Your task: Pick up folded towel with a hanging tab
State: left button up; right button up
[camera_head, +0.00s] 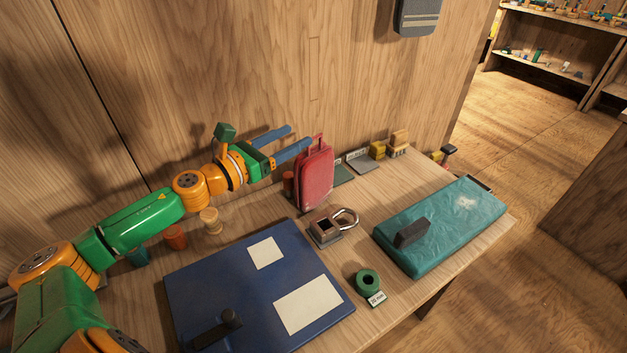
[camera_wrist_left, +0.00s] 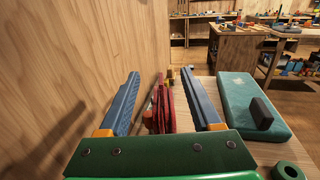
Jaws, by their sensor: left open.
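The folded towel seems to be the red, rounded upright piece with a small loop on top (camera_head: 316,178), standing near the wall at the back of the bench. My left gripper (camera_head: 299,137) is open, with its blue fingers level with the towel's top and just left of it. In the left wrist view the red towel (camera_wrist_left: 163,108) shows edge-on between the two spread fingers (camera_wrist_left: 163,76), with gaps to both. The fingers do not grip it. My right gripper is not in view.
A blue board (camera_head: 215,285) lies front left and a teal case (camera_head: 450,220) right. A green ring (camera_head: 368,282) sits between them. Small yellow blocks (camera_head: 377,150) stand behind right. The wooden wall (camera_head: 220,70) is close behind the gripper.

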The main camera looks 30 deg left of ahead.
aim_at(299, 192)
pick_arm(q)
notch_tip(299, 192, down, 17)
jog(key=b, duration=1.6)
jog(key=shift+s+d, duration=0.1)
jog(key=shift+s, duration=0.05)
jog(key=shift+w+r, duration=0.2)
jog(key=shift+w, duration=0.2)
jog(key=shift+w+d+p, duration=0.15)
jog(key=shift+w+p, duration=0.2)
jog(key=shift+p, duration=0.2)
jog(key=shift+w+d, duration=0.1)
jog(key=shift+w, duration=0.15)
jog(key=x, duration=0.1)
jog(key=p+x, duration=0.1)
jog(key=x, duration=0.2)
jog(key=shift+w+f, duration=0.3)
jog(key=shift+w, duration=0.15)
jog(key=shift+w+f, duration=0.1)
jog(key=shift+w, duration=0.1)
jog(key=shift+s, duration=0.1)
grip_shut()
